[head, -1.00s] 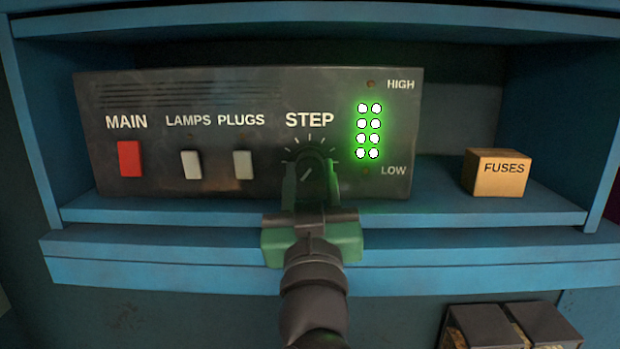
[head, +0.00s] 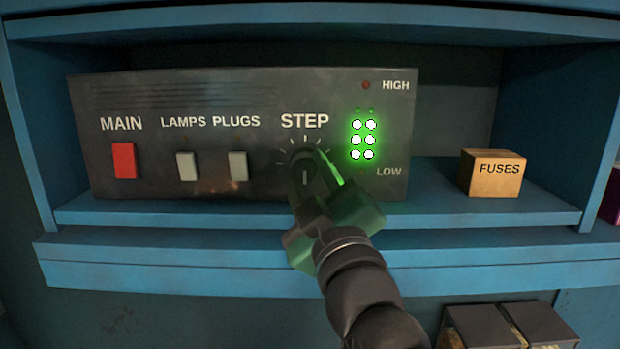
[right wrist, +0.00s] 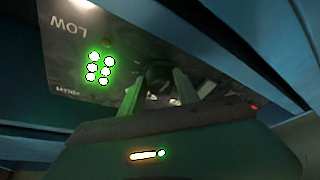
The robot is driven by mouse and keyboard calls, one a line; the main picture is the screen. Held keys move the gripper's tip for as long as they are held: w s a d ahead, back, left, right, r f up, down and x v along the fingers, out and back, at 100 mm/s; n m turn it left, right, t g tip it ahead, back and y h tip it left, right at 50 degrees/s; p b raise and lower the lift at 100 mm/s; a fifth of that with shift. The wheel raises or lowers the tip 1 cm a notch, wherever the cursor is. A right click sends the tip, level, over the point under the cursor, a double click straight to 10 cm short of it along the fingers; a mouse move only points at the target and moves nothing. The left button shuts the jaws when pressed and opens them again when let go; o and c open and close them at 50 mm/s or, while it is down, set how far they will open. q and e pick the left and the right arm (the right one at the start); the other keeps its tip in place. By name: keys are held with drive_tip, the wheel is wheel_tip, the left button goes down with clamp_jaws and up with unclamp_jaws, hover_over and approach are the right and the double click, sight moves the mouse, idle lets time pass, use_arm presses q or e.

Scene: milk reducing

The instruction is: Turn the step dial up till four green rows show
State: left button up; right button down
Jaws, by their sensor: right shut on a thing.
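The step dial (head: 304,161) is a round black knob under the word STEP on the dark panel; its pale pointer line stands upright. My right gripper (head: 309,178) is shut on the dial, with one finger at each side and its body twisted to the lower right. The right wrist view also shows the two fingers (right wrist: 157,92) around the dial (right wrist: 158,73). Three rows of green lights (head: 363,140) glow, two lights in each; a dim row sits above them. My left gripper is not in view.
The panel (head: 240,95) stands in a blue shelf (head: 480,205). Left of the dial are a red MAIN switch (head: 124,161) and two pale switches, LAMPS (head: 187,166) and PLUGS (head: 238,166). A FUSES box (head: 491,174) sits at right, with free shelf between.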

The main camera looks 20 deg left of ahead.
drive_tip(key=shift+r, duration=0.2)
idle(0.3)
drive_tip(key=c, duration=0.9)
unclamp_jaws()
drive_tip(key=shift+c, duration=0.2)
drive_tip(key=shift+o, duration=0.2)
drive_tip(key=shift+w+a+f, duration=0.2)
drive_tip(key=shift+f, duration=0.1)
